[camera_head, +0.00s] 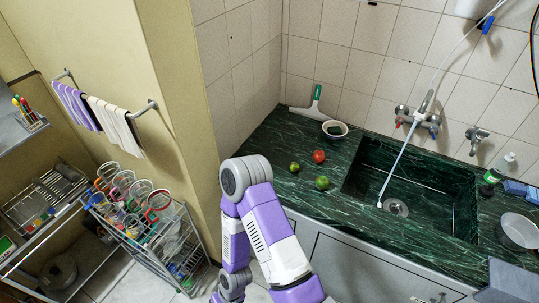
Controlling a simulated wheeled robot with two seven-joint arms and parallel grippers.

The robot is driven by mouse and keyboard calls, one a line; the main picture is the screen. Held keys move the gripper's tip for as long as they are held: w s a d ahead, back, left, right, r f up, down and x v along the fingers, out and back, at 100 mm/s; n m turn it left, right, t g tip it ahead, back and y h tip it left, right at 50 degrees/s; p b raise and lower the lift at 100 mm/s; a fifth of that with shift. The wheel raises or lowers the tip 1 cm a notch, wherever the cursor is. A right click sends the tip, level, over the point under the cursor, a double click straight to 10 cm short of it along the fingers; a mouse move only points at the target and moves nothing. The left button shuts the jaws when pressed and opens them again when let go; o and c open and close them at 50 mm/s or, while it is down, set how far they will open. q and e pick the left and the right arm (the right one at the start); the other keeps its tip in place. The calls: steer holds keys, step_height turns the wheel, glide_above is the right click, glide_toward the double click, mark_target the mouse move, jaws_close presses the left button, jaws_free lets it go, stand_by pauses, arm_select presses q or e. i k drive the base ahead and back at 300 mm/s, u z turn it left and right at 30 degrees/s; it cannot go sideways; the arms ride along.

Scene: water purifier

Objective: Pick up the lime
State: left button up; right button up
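Two small round green fruits lie on the dark green marble counter (285,140), left of the sink. The larger green fruit (322,183) is near the sink's left edge, and the smaller green fruit (294,167) is to its left and a little farther back. I cannot tell which one is the lime. A purple and white arm of mine stands in front of the counter, left of the fruits and apart from them. Its gripper is not in view, and no other gripper shows.
A red tomato-like fruit (319,156) lies just behind the green ones. A small bowl (335,130) and a squeegee (314,105) are at the wall. The sink (420,185) opens to the right. A rack of cups (150,235) stands at left.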

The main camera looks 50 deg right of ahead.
mark_target(294, 167)
steer(key=z, duration=0.6)
steer(key=i, duration=1.05)
steer(key=z, duration=0.85)
